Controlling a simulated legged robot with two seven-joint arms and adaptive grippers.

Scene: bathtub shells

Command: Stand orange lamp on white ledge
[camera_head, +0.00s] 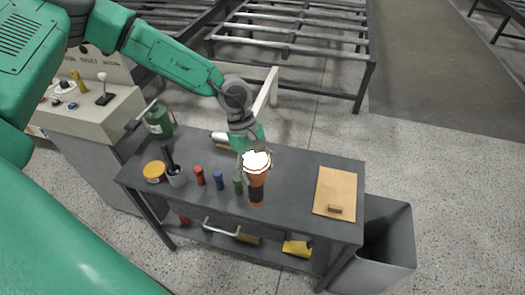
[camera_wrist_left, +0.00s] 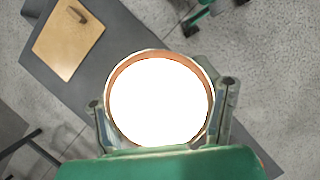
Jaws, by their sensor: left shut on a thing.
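The orange lamp (camera_head: 256,178) has a dark band low on its body and a bright white lit face turned up towards the head camera. My left gripper (camera_head: 248,152) is shut on the lamp near its bright end, over the front part of the dark workbench. In the left wrist view the lamp (camera_wrist_left: 158,100) shows its glowing face and orange rim between the two fingers of my left gripper (camera_wrist_left: 160,110). My right gripper is not in view.
A grey bin (camera_head: 398,240) stands at right. Metal racks (camera_head: 300,40) are behind.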

